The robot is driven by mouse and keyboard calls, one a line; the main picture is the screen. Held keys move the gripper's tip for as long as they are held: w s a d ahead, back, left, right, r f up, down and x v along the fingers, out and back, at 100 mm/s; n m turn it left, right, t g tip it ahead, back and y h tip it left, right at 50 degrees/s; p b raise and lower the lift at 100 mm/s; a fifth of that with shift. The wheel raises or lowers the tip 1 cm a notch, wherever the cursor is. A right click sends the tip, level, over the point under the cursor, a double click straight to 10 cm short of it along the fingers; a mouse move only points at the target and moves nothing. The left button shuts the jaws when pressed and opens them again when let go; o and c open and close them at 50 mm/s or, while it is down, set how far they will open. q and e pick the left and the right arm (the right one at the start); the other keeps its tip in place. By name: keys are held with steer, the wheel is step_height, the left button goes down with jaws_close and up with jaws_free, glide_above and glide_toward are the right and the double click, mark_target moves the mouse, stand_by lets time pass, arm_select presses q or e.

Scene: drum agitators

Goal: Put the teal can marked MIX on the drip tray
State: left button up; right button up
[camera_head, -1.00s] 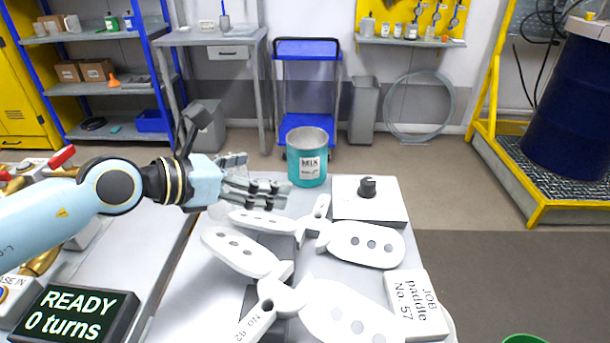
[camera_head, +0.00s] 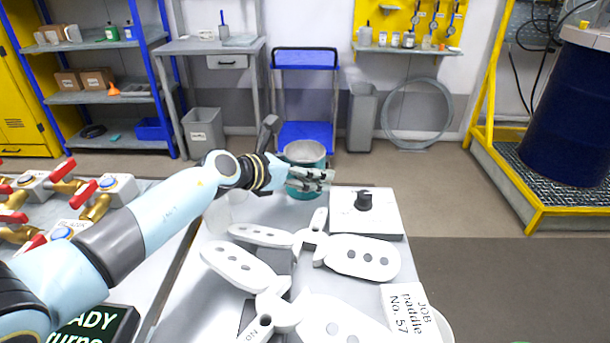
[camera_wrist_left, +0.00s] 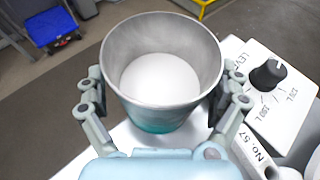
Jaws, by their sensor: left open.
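The teal can (camera_head: 305,153) stands upright at the far end of the grey bench, open at the top. Its label is hidden behind my left gripper (camera_head: 326,180) in the head view. In the left wrist view the can (camera_wrist_left: 160,124) sits between my left fingers, one on each side; the fingers are open and I cannot tell whether they touch it. The inside of the can shows a pale grey bottom. My right gripper is not in view. I cannot make out for sure which thing is the drip tray.
A white box with a black knob (camera_head: 364,213) is just right of the can. White paddles (camera_head: 362,259) cover the bench's middle. A clear vessel (camera_head: 218,216) stands left, below my arm. Red-handled valves (camera_head: 62,168) are further left. A yellow-edged grating (camera_head: 560,206) bears a blue drum.

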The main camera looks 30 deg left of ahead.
arm_select(q)
steer(key=shift+w+d+f, duration=0.1)
steer(key=shift+w+f, duration=0.1)
steer(key=shift+w, duration=0.1)
steer(key=shift+s+r, duration=0.1)
steer(key=shift+c, duration=0.7)
steer(key=c, duration=1.2)
steer(key=shift+r, duration=0.1)
